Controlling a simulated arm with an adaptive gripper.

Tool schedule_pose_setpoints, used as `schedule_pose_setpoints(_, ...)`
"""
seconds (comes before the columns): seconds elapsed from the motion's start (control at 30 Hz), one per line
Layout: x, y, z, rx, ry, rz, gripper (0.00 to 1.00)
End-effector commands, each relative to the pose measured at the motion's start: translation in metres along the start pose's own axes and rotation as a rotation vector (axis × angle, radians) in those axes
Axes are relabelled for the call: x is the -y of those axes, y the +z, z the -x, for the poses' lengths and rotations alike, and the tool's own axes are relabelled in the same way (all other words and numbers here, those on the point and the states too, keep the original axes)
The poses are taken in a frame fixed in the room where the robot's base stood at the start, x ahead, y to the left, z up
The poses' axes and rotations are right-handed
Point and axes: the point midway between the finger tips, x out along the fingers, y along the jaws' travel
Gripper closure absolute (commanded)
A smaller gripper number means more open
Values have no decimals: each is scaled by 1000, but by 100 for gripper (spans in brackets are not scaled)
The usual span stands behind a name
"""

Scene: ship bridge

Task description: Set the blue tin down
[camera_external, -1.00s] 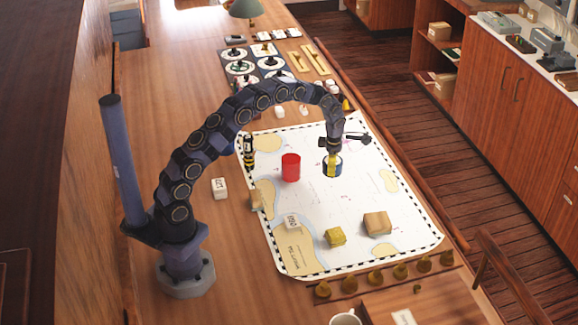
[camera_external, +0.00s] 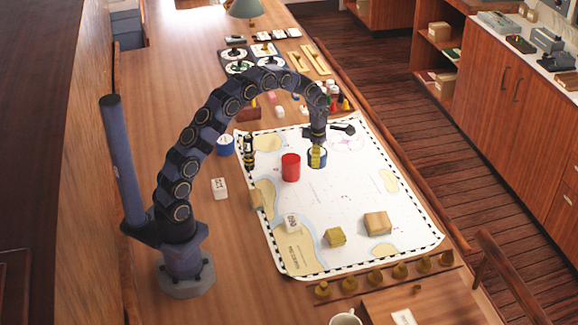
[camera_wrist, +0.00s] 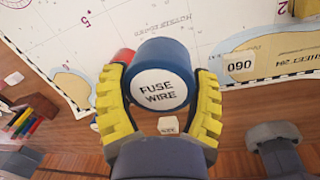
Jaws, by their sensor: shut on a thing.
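The blue tin (camera_external: 320,161) is between the yellow fingers of my gripper (camera_external: 316,155), over the far part of the white chart (camera_external: 340,205). In the wrist view the tin (camera_wrist: 165,58) has a white face reading "FUSE WIRE", with a yellow finger of my gripper (camera_wrist: 160,105) pressed to each side. I cannot tell whether the tin touches the chart. A red can (camera_external: 291,168) stands on the chart just left of the tin, with a small gap. Part of the can (camera_wrist: 123,57) shows behind the tin in the wrist view.
Another blue and white round thing (camera_external: 225,146) is beyond my arm. The chart's right-middle is clear.

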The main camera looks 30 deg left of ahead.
Motion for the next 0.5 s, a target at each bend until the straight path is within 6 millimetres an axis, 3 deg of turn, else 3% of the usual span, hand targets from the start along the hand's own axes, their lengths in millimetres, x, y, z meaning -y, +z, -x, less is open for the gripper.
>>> schedule_pose_setpoints(0.03,-19,-4,-4,4,4,6,69)
schedule_pose_setpoints(0.27,-89,-33,-18,5,-3,4,69)
schedule_pose_setpoints(0.5,-149,-83,-32,5,-6,-2,69)
